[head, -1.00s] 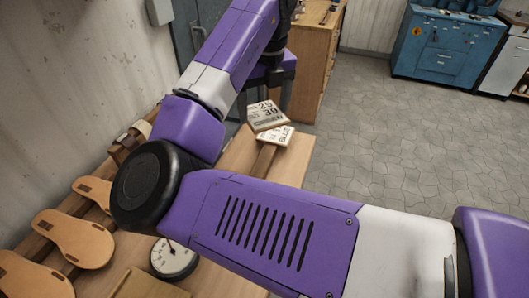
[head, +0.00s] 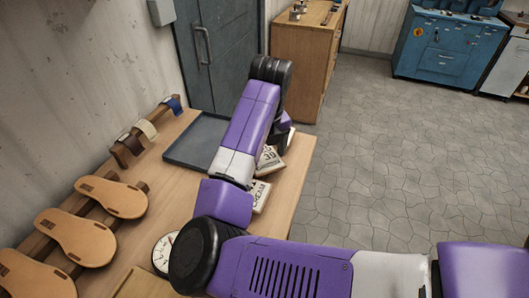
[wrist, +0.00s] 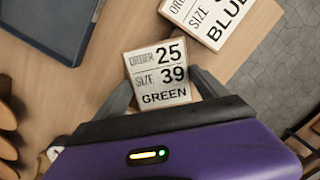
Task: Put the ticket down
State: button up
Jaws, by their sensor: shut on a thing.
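A ticket reading 25, size 39, GREEN (wrist: 158,75) is between the two grey fingers of my gripper (wrist: 162,92) in the wrist view. The fingers are shut on its sides. In the head view a white ticket with 39 on it (head: 269,159), likely this one, shows beside my forearm, low over the table (head: 300,163). My forearm hides most of my gripper there. I cannot tell whether the ticket touches the table.
A BLUE ticket (wrist: 222,22) lies close at upper right in the wrist view. A CREAM ticket (head: 260,195) lies nearer in the head view. A dark tray (head: 178,151), a strap rack (head: 126,151) and several soles (head: 78,236) fill the left. The table's right edge is close.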

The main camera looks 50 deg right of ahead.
aim_at(267, 162)
jog(key=shift+f, duration=0.2)
jog(key=o, duration=1.3)
jog(key=shift+c, duration=0.2)
jog(key=shift+r, duration=0.1)
notch_tip(267, 162, up, 12)
jog(key=s, duration=0.1)
jog(key=shift+s+a, duration=0.15)
jog(key=shift+a, duration=0.1)
jog(key=shift+r, duration=0.1)
